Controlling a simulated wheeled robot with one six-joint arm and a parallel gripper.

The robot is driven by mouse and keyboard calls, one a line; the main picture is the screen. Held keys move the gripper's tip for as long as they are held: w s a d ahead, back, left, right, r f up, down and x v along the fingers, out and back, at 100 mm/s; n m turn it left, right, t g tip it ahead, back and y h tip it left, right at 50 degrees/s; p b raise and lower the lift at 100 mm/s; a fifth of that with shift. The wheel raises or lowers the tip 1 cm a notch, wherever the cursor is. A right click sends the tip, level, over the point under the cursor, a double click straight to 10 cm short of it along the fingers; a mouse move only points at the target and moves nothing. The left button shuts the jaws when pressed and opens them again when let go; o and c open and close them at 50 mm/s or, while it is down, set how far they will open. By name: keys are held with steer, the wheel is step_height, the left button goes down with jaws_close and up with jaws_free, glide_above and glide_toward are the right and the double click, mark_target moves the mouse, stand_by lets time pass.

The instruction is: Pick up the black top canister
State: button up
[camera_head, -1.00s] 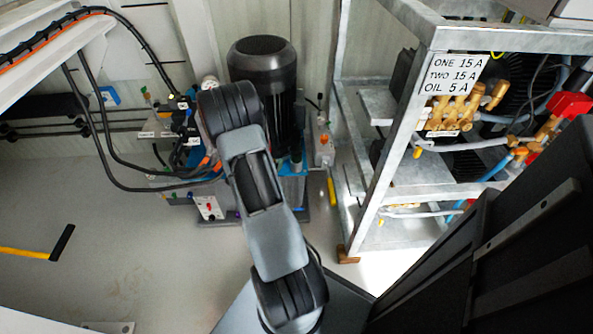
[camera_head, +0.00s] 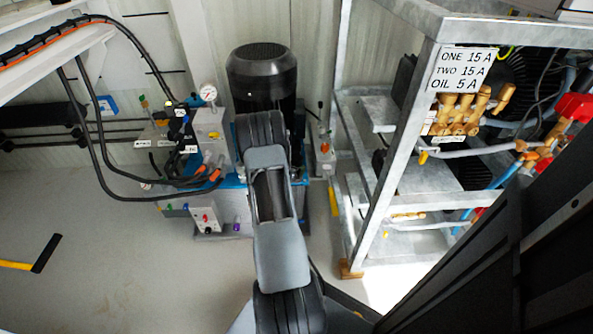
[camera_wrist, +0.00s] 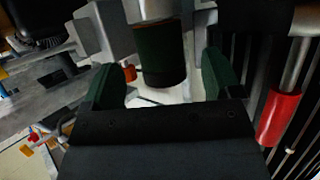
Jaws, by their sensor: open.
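In the wrist view, a canister (camera_wrist: 161,58) with a dark, blackish section and a pale section shows between and beyond the fingers. It looks like the black top canister. My gripper (camera_wrist: 163,80) is open, with one dark green finger on each side of it. Gaps show between the canister and both fingers, and I see no contact. In the head view my own arm hides the gripper, and I cannot pick out the canister there.
A large black ribbed motor (camera_head: 262,78) stands behind my arm. A valve block with a pressure gauge (camera_head: 208,92) and hoses is to its left. A metal frame (camera_head: 398,150) with brass fittings (camera_head: 462,112) stands right. A red cylinder (camera_wrist: 278,116) is right of my gripper. Floor at left is mostly clear.

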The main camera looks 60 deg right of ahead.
steer(key=shift+b+x, duration=0.45)
steer(key=shift+x, duration=1.25)
steer(key=shift+c, duration=0.3)
steer(key=c, duration=1)
